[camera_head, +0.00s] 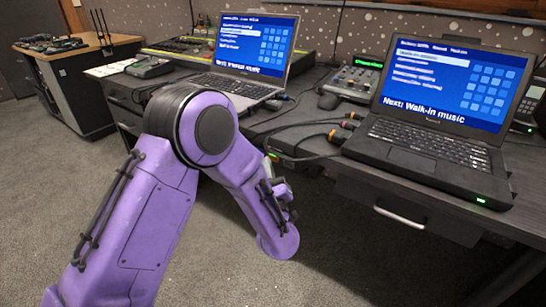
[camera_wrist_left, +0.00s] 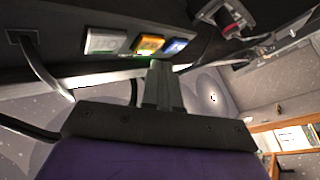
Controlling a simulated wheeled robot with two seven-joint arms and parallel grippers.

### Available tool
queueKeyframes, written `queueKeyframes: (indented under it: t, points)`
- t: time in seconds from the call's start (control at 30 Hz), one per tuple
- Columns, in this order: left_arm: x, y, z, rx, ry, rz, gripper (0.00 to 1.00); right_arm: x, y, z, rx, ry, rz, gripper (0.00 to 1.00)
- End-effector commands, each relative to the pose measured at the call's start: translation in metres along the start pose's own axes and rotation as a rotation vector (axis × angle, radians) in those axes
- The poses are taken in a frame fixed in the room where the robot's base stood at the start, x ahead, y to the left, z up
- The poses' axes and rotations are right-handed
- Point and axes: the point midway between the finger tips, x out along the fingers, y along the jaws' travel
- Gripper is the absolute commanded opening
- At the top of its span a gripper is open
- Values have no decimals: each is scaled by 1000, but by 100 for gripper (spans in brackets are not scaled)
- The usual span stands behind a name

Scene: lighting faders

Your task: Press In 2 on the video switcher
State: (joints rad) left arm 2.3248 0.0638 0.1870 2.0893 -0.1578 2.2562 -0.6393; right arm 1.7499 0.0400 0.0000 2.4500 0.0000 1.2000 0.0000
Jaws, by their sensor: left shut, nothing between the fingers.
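A dark panel in the left wrist view carries a row of coloured buttons: a pale grey-white one (camera_wrist_left: 104,40), a yellow-orange one (camera_wrist_left: 150,44) and a blue one (camera_wrist_left: 176,46). No label on them is readable, so I cannot tell which is In 2. A green glow shows at the yellow button's lower edge. My left gripper (camera_wrist_left: 162,70) is shut and empty. Its fingertips appear just below the yellow and blue buttons; I cannot tell whether they touch. In the head view I cannot pick out the switcher clearly, and my left forearm hides part of the desk front.
Two open laptops (camera_head: 425,150) (camera_head: 232,88) with blue screens stand on the dark desk. A small mixer (camera_head: 355,80) sits between them. Cables and orange-tipped plugs (camera_head: 345,130) lie beside the right laptop. A drawer handle (camera_head: 399,218) sticks out below. The carpet in front is clear.

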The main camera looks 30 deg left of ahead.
Motion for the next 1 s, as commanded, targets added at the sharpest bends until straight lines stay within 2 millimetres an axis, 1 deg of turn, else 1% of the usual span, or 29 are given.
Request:
queueKeyframes:
  t: [0.2, 0.6, 0.7, 1.0]
  points:
    - [-2, -1, -2, 1, -1, 1, 0, -1, 0, 0, 0, 0, 0, 0]
    - [-30, -21, -22, 2, -1, 0, 0, -10, 1, -4, 0, 0, 0, 0]
    - [-34, -24, -25, 1, 0, 0, 0, -10, 1, -4, 0, 0, 0, 0]
    - [-35, -26, -25, 0, 0, -1, 0, -10, 1, -4, 0, 0, 0, 0]
